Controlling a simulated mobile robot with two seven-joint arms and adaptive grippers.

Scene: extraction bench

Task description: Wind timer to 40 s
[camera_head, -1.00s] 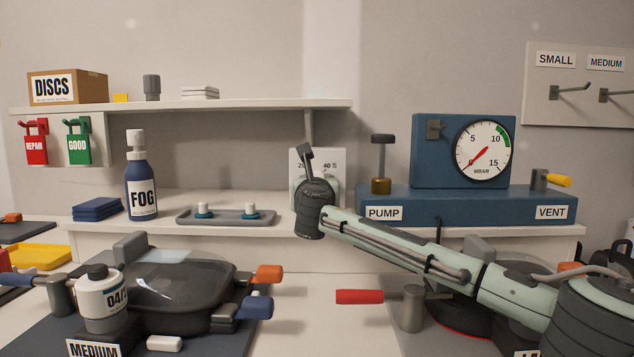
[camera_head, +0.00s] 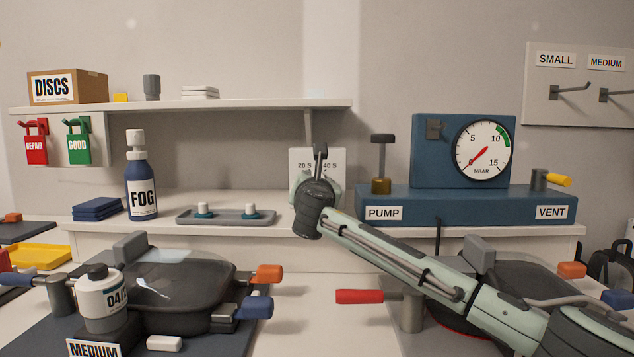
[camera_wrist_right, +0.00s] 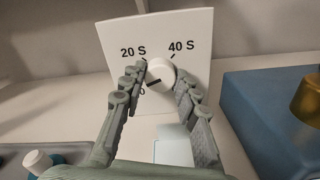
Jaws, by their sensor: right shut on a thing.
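The timer (camera_head: 297,158) is a white upright panel on the back ledge, marked "20 S" and "40 S". It also fills the middle of the right wrist view (camera_wrist_right: 190,30), where its round white knob (camera_wrist_right: 161,71) shows. The knob's dark mark points to the lower left, near a partly hidden "0". My right gripper (camera_wrist_right: 161,73) is shut on the knob, one finger on each side. In the head view the dark wrist of my right arm covers the lower timer and hides the knob. My left gripper is not in view.
The blue pump unit (camera_head: 470,206) stands right of the timer. A grey tray (camera_head: 226,219) with two small white-topped pieces and a blue FOG bottle (camera_head: 141,185) stand to the left. A shelf (camera_head: 240,105) runs above. A dark lidded vessel (camera_head: 185,295) sits in front.

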